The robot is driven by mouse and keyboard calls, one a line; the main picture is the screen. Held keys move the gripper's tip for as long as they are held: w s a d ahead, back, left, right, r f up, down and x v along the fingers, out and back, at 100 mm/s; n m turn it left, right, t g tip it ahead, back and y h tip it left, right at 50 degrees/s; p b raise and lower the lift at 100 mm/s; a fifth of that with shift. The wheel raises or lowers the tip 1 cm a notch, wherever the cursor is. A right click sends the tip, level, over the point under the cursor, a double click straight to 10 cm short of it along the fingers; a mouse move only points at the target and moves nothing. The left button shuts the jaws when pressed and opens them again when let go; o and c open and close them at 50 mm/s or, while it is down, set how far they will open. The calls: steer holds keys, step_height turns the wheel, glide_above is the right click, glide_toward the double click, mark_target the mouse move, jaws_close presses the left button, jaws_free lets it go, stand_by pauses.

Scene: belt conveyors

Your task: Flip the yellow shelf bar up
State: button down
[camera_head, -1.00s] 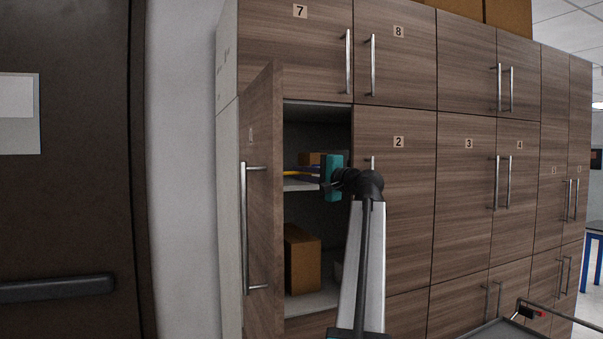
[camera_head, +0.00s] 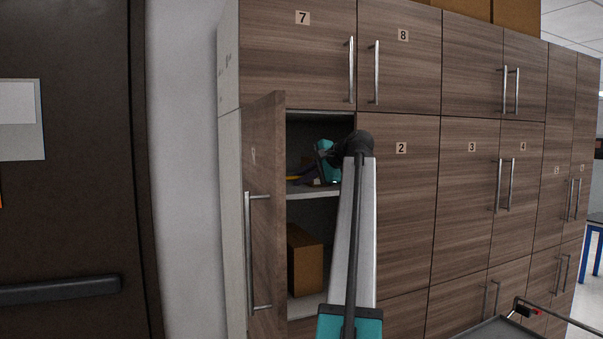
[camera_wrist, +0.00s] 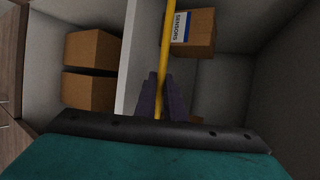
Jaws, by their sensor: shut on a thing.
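The yellow shelf bar (camera_wrist: 164,50) runs up the middle of the wrist view, along the edge of the grey shelf (camera_wrist: 127,62). My gripper (camera_wrist: 161,88) has its two dark fingers closed around the bar's near part. In the head view the gripper (camera_head: 312,180) reaches into the open cabinet just above the shelf (camera_head: 318,193). The rest of the bar is hidden by my gripper and the cabinet door.
A box labelled SENSORS (camera_wrist: 193,32) stands on the shelf beside the bar. Two brown boxes (camera_wrist: 90,52) (camera_wrist: 88,92) are on the shelf's other side in the wrist view. The open cabinet door (camera_head: 264,200) stands left of my arm; door 2 (camera_head: 400,200) is shut on the right.

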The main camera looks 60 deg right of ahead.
steer(key=shift+w+d+r+g, duration=0.1)
steer(key=shift+w+d+g, duration=0.05)
steer(key=shift+g, duration=0.25)
steer(key=c, duration=1.8)
jaws_free()
steer(key=shift+c, duration=0.2)
steer(key=shift+s+r, duration=0.15)
steer(key=shift+s, duration=0.35)
steer(key=b+v, duration=0.2)
steer(key=v, duration=1)
steer(key=shift+s+r, duration=0.25)
steer(key=shift+r, duration=0.1)
